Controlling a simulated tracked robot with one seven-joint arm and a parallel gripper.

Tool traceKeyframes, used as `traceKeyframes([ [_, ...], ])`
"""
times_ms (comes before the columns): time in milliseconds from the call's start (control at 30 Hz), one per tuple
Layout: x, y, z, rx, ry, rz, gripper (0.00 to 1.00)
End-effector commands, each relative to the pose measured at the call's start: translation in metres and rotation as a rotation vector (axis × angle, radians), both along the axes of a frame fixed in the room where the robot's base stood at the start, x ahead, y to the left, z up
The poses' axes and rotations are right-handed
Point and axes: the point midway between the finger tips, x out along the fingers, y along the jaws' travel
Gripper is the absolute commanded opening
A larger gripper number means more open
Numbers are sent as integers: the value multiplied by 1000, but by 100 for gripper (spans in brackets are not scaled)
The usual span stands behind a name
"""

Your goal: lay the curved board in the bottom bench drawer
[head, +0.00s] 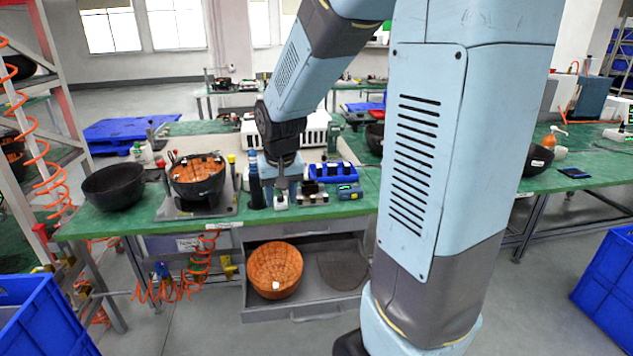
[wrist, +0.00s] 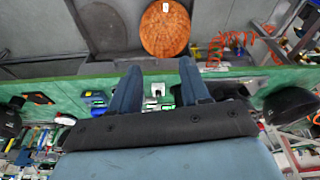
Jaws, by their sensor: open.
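An orange curved board (head: 274,268) with a small white tag lies in the open bottom bench drawer (head: 318,310), on its left side. It also shows at the top of the wrist view (wrist: 165,32). A second orange curved piece (head: 198,168) sits in a black bowl on a fixture on the bench. My gripper (head: 283,190) is above the bench's front edge, behind and above the drawer. In the wrist view my gripper (wrist: 159,66) has its two fingers well apart, with nothing between them.
A dark flat pad (head: 342,269) lies in the drawer's right side. A black bowl (head: 113,187) stands at the bench's left end. Orange coiled hoses (head: 180,281) hang left of the drawer.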

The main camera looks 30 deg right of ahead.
Motion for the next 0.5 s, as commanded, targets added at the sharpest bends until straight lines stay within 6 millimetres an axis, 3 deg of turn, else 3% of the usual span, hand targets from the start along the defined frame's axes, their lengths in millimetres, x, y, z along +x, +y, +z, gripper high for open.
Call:
traceKeyframes([
  [200, -44, 1, 48, -8, -66, 37, 46],
  [500, -109, 3, 95, -15, -149, 91, 46],
])
